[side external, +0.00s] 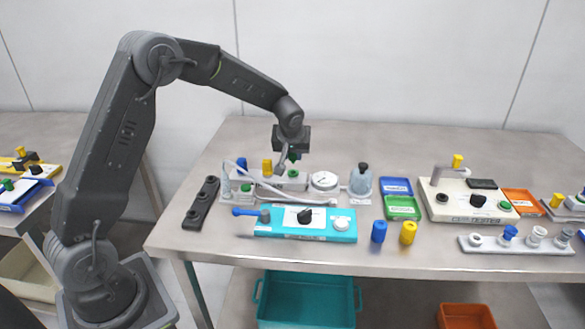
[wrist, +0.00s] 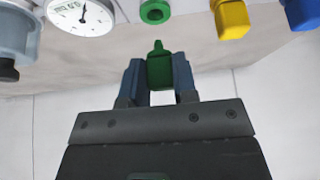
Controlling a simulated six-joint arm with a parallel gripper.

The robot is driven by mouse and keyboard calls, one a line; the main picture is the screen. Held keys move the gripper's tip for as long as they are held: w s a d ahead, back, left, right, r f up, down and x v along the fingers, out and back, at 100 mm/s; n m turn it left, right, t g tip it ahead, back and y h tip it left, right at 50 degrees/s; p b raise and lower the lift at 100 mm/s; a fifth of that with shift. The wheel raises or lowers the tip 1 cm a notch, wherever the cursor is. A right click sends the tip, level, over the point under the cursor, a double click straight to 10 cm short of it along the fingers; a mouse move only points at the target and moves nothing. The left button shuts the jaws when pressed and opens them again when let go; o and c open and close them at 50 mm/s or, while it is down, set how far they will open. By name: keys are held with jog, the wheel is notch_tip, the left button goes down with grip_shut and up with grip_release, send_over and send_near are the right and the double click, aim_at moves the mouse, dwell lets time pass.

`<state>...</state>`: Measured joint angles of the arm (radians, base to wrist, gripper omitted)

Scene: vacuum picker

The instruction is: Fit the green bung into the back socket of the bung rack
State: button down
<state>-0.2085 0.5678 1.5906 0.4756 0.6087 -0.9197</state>
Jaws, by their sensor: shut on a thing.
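The green bung (side external: 293,156) is held in my gripper (side external: 292,150), above the grey and white fixture in the side view. In the wrist view the green bung (wrist: 160,70) sits upright in the picture between the two blue-grey fingers, narrow tip pointing away from the palm. My gripper (wrist: 159,78) is shut on it. A dark strip with several round sockets, which looks like the bung rack (side external: 201,204), lies at the table's left, running front to back. Its back socket (side external: 211,181) appears empty. The rack is not in the wrist view.
Under my gripper stands a fixture with a green ring (wrist: 155,11), a yellow cap (wrist: 231,18), a blue cap (wrist: 300,13) and a gauge (wrist: 80,15). A teal box (side external: 305,225) lies in front. Loose blue and yellow bungs (side external: 408,232) stand to the right.

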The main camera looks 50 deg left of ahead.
jog(key=shift+r, duration=0.25)
jog(key=shift+s+a, duration=0.1)
jog(key=shift+s+a, duration=0.15)
jog(key=shift+s, duration=0.05)
jog(key=s+a+r, duration=0.2)
jog(key=s+a, duration=1.2)
jog(key=s, duration=0.4)
jog(key=f, duration=0.5)
jog(key=shift+s+a+f, duration=0.2)
jog(key=shift+s+f, duration=0.1)
jog(key=shift+f, duration=0.35)
